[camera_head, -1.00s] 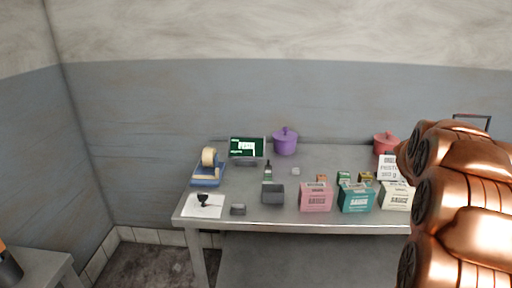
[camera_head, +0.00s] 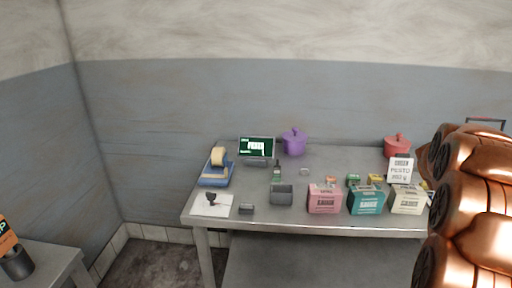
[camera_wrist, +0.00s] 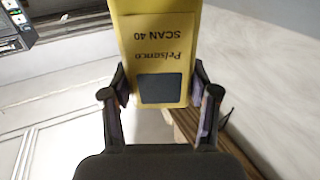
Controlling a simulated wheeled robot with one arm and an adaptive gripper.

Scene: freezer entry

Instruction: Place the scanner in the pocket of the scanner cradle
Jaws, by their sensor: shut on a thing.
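In the wrist view the scanner (camera_wrist: 158,28) is a yellow slab with a dark square panel and printing that reads "SCAN 40" upside down. My gripper (camera_wrist: 160,82) is shut on it, one dark finger on each side. The scanner's far end runs out of the top of the picture. In the head view neither my gripper nor the scanner shows. I cannot tell for sure which thing is the scanner cradle. A grey open-topped box (camera_head: 281,196) stands near the table's front edge, and a dark holder (camera_head: 17,265) stands at the lower left edge.
A metal table (camera_head: 320,155) carries a tape dispenser (camera_head: 216,170), a small screen (camera_head: 256,147), a purple pot (camera_head: 294,143), a red pot (camera_head: 396,146) and several sauce boxes (camera_head: 325,201). A side table (camera_head: 45,260) stands at lower left, with floor between.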

